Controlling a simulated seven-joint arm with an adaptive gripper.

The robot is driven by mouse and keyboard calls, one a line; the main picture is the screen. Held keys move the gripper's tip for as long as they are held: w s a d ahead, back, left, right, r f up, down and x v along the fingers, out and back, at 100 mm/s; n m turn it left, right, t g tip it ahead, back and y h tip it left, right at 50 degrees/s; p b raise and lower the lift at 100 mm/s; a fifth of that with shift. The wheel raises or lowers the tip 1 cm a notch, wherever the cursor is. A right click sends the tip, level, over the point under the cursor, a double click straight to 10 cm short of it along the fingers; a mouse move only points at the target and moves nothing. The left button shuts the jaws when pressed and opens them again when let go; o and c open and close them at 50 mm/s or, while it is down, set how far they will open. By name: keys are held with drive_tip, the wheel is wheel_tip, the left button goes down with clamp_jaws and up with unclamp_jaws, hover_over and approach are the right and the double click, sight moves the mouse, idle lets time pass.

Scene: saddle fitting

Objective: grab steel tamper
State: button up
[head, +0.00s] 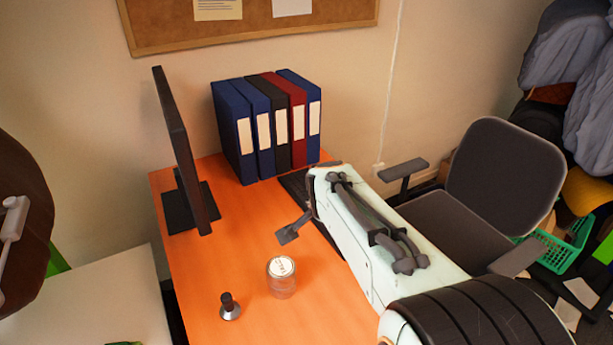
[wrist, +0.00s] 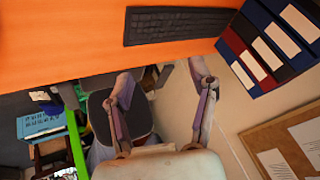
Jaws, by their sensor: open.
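The steel tamper (head: 230,309) stands on the orange desk in the head view, near the front left. It has a dark handle on top and a shiny round base. My gripper (wrist: 161,82) is open and empty in the wrist view, its two fingers spread apart. In the head view a grey finger of it shows past the end of my arm, up and to the right of the tamper and well apart from it. The rest of the gripper is hidden behind the arm there. The tamper does not show in the wrist view.
A lidded clear jar (head: 281,277) stands right of the tamper. A monitor (head: 184,150) stands at the desk's left, binders (head: 265,125) at the back. A keyboard (wrist: 180,24) lies partly behind my arm. An office chair (head: 490,185) is at right. Bare desk lies behind the tamper.

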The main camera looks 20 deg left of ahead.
sight(224, 301)
drive_tip(key=s+a+f+n, duration=0.2)
drive_tip(key=s+a+f, duration=0.2)
drive_tip(key=a+f, duration=0.2)
drive_tip(key=s+a+f+n+g, duration=0.1)
drive_tip(key=s+a+f+n, duration=0.1)
drive_tip(key=a+f, duration=0.4)
drive_tip(key=s+a+f+n+g, duration=0.1)
drive_tip(key=s+a+f+n, duration=0.1)
drive_tip(key=s+a+f, duration=0.3)
drive_tip(key=shift+s+a+f, duration=0.15)
drive_tip(key=shift+a+f, duration=0.4)
drive_tip(key=shift+a, duration=0.05)
drive_tip(key=shift+s+a+f, duration=0.15)
drive_tip(key=shift+a+f, duration=0.4)
drive_tip(key=shift+s+a+f, duration=0.2)
drive_tip(key=shift+a, duration=0.1)
drive_tip(key=x, duration=0.6)
drive_tip(key=shift+w+d+f, duration=0.1)
clamp_jaws()
